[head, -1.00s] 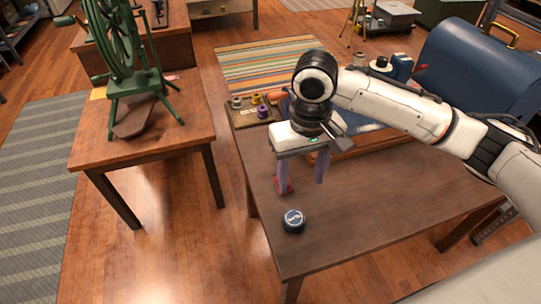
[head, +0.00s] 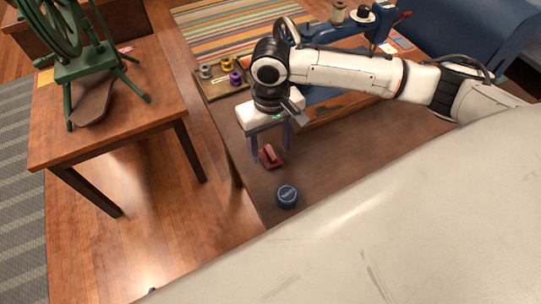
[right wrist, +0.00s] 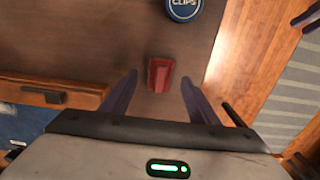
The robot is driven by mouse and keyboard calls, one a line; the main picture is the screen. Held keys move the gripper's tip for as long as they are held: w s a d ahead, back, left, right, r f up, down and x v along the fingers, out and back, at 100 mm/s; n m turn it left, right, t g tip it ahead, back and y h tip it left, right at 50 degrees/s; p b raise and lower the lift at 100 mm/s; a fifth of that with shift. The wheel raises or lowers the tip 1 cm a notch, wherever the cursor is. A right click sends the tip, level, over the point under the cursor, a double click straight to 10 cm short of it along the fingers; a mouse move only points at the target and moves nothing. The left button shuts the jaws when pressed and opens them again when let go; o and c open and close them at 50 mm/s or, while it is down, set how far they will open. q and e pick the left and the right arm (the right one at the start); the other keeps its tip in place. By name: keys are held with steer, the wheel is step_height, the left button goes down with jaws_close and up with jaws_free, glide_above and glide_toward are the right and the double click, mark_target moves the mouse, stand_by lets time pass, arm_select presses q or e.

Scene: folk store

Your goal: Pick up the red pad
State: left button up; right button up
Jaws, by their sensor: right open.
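The red pad (head: 271,158) lies on the brown wooden table near its left edge; it looks like a small red block with a raised grip. My right gripper (head: 270,151) points down above it, fingers open and empty. In the right wrist view the red pad (right wrist: 160,75) shows between and slightly beyond the two spread purple-grey fingertips (right wrist: 158,84). I cannot tell the exact height of the fingertips over the table. My left gripper is not in view.
A round blue clips tin (head: 287,196) stands near the pad, toward the front. A tray of thread spools (head: 219,87) and a blue sewing machine (head: 345,36) are behind the gripper. A second table (head: 118,122) with a green spinning wheel stands left across a gap.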

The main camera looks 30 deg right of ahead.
mark_target(270, 152)
steer(key=shift+f, duration=0.9)
steer(key=shift+c, duration=0.5)
steer(key=c, duration=1.1)
steer(key=shift+r, duration=0.1)
step_height(270, 152, up, 10)
steer(key=shift+f+p, duration=0.1)
steer(key=shift+p, duration=0.5)
